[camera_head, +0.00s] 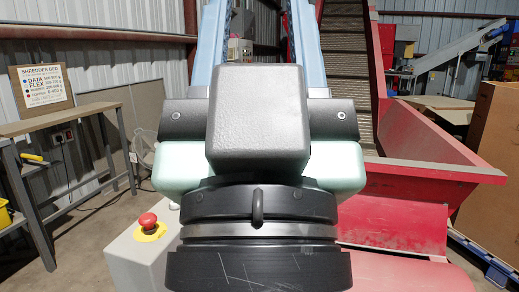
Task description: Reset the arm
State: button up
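My gripper (258,115) fills the middle of the view, seen from behind at close range. It shows a black box-shaped housing, a dark crossbar with a bolt at each end, pale green parts on both sides and black and grey rings below. No cable scrap can be made out.
A red hopper (420,160) stands close on the right, below a dark inclined conveyor (346,60). A grey box with a red emergency button (148,220) stands at lower left. A workbench (60,120) and shredder sign (42,87) are left. A brown panel (492,165) stands right.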

notch_tip(320, 180, up, 34)
jog(key=p, duration=3.2)
